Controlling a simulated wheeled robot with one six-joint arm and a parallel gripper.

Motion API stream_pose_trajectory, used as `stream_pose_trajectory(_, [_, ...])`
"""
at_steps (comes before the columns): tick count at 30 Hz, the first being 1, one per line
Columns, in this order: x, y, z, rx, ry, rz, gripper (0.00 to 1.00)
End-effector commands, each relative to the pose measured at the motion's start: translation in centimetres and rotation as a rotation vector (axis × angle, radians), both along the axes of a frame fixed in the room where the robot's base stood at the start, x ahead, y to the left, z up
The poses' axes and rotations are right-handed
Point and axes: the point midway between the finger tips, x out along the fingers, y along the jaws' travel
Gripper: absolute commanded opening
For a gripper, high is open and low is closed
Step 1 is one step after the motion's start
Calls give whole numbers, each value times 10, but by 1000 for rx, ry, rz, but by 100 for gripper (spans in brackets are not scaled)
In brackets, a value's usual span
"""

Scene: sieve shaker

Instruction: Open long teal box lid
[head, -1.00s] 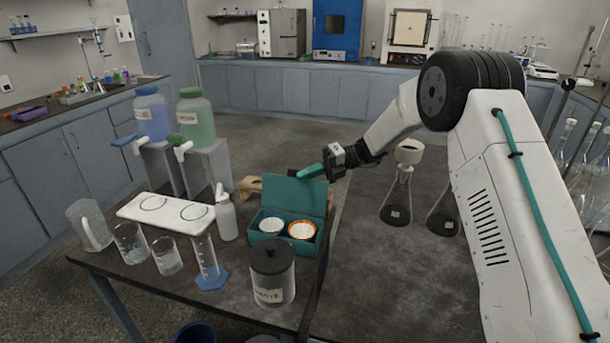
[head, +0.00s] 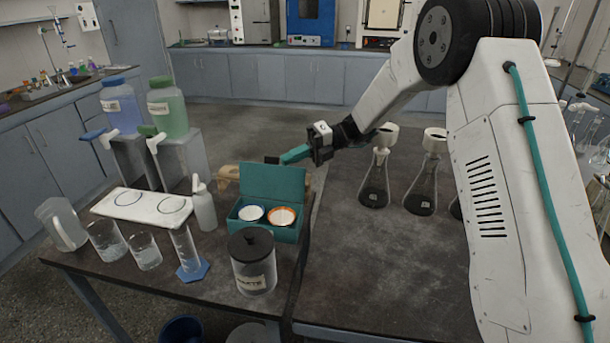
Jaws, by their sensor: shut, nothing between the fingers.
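The long teal box (head: 288,236) sits near the right edge of the left table. Its lid (head: 272,183) stands open and upright along the back side. Inside are a white bowl with a blue rim (head: 250,213) and a white bowl with an orange rim (head: 282,216). My gripper (head: 274,160) is shut and empty, its teal fingers pointing left. The fingertips are at the lid's top edge in the picture; I cannot tell whether they touch it.
A black-lidded waste jar (head: 253,265) stands in front of the box. Flasks with funnels (head: 374,185) stand on the right table, whose front is clear.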

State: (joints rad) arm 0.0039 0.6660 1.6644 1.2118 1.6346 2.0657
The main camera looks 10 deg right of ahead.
Motion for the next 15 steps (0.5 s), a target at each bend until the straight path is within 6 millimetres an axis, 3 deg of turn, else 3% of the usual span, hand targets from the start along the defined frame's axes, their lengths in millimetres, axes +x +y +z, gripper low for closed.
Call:
stream_pose_trajectory(9, [-72,-14,7,-1,1,1,0])
stream_pose_trajectory(15, [-97,-19,9,0,0,0,0])
